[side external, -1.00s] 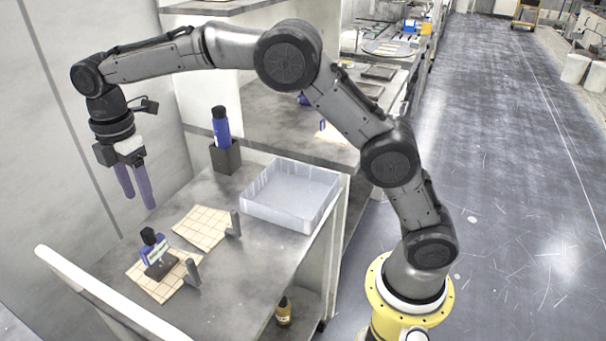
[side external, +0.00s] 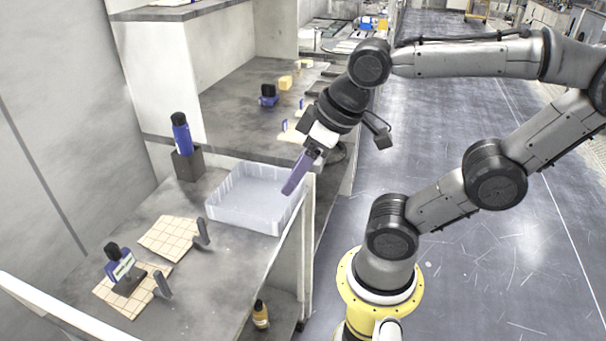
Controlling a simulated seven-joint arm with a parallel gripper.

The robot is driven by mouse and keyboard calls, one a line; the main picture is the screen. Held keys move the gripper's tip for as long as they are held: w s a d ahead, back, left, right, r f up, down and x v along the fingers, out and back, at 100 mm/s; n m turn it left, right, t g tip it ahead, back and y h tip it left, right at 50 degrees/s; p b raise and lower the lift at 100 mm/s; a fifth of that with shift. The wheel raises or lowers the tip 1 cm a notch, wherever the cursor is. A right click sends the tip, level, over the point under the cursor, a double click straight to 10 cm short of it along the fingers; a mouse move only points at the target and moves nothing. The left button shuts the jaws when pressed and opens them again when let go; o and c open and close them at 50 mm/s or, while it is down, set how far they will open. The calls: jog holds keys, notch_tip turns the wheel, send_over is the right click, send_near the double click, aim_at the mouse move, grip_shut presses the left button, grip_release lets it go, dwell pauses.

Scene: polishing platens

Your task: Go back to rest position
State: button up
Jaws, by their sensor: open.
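My gripper (side external: 293,185) hangs tilted in the side external view, its purple fingers pointing down and left. It is in front of the right rim of the white tray in this view. The fingers overlap from this angle, so the gap between them is hard to see. Nothing shows held in them. My arm is folded over toward the right, above the yellow base.
The white tray (side external: 262,222) looks empty on the grey bench (side external: 215,262). A blue bottle (side external: 181,134) stands in a dark holder. Two tiled mats (side external: 170,236) lie at front left, one under a blue-and-black item (side external: 120,262). A yellow bottle (side external: 260,315) is below. Open floor lies right.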

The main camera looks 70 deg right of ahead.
jog(key=shift+s+d+f+m, duration=0.1)
jog(key=shift+s+f+m, duration=0.2)
jog(key=shift+s+f, duration=0.2)
